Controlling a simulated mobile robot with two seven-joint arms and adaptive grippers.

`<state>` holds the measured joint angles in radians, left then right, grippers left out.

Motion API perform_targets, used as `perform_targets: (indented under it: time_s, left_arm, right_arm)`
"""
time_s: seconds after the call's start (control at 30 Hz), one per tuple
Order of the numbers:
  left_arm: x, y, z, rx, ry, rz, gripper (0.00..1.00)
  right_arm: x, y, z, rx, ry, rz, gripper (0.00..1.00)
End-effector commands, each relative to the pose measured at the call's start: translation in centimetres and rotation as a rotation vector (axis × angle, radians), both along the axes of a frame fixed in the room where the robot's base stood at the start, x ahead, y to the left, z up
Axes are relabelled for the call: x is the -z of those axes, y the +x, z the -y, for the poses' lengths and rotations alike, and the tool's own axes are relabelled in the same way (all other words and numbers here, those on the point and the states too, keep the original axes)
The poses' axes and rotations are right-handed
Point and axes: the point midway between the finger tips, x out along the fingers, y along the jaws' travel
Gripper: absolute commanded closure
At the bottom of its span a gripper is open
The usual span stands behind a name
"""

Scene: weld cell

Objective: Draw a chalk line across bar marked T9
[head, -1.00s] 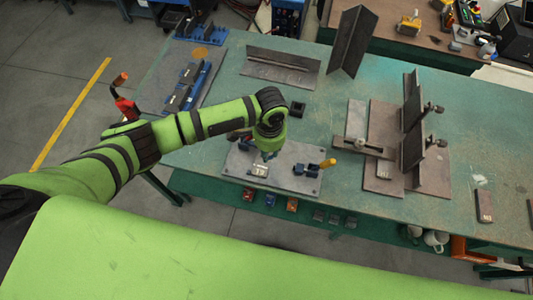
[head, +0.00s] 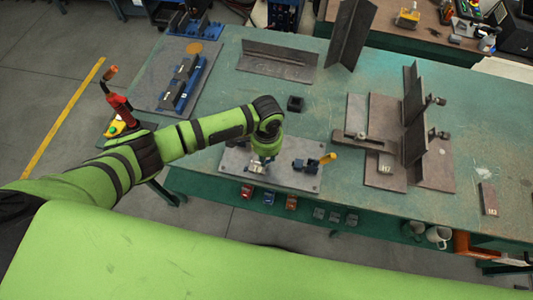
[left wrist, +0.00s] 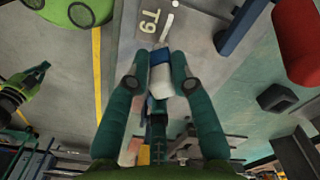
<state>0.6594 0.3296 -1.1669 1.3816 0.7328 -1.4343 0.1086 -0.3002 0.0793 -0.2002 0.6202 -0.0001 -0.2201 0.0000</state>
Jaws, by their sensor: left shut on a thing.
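My left gripper (head: 262,160) is over the grey plate (head: 296,182) near the table's front edge. In the left wrist view my left gripper (left wrist: 160,74) is shut on a white chalk piece (left wrist: 161,84) with a blue band. The bar marked T9 (left wrist: 125,45) lies just beyond the chalk; its label is beside the chalk's end. A short white stroke (left wrist: 167,27) shows beside the label. I cannot tell whether the chalk touches the bar. In the head view the gripper mostly hides the bar and the chalk. My right gripper is not in view.
Upright dark steel plates (head: 413,120) stand to the right.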

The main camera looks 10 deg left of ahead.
Motion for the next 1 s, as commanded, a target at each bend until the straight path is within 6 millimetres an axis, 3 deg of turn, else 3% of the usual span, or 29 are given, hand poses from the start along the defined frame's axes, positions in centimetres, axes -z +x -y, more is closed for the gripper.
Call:
perform_targets:
  time_s: [1.0]
  left_arm:
    - [0.85, -0.01, -0.01, 0.000, 0.000, 0.000, 1.00]
  right_arm:
    - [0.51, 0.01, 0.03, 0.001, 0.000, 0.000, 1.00]
